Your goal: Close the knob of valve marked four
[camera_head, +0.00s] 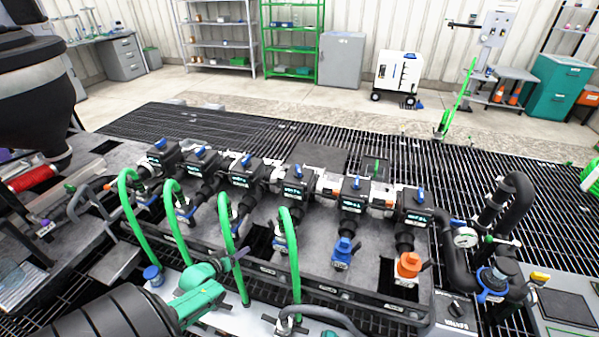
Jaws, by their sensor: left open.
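A row of several black valve boxes runs across the manifold, each with a teal label too small to read and a blue knob on top. Counting from the left, the fourth valve (294,191) has its blue knob (297,171) standing at the box's back edge. I cannot tell from the label whether it is valve four. My left gripper (238,257), at the end of the black and teal arm from the lower left, is open and empty. It is in front of the row, near the green hoses, apart from the knobs. My right gripper is not in view.
Several green hoses (292,255) arch up in front of the valves. A blue fitting (343,252) and an orange fitting (408,265) hang below the right valves. A gauge (466,237) and thick black pipes stand at right. Open grating lies behind the row.

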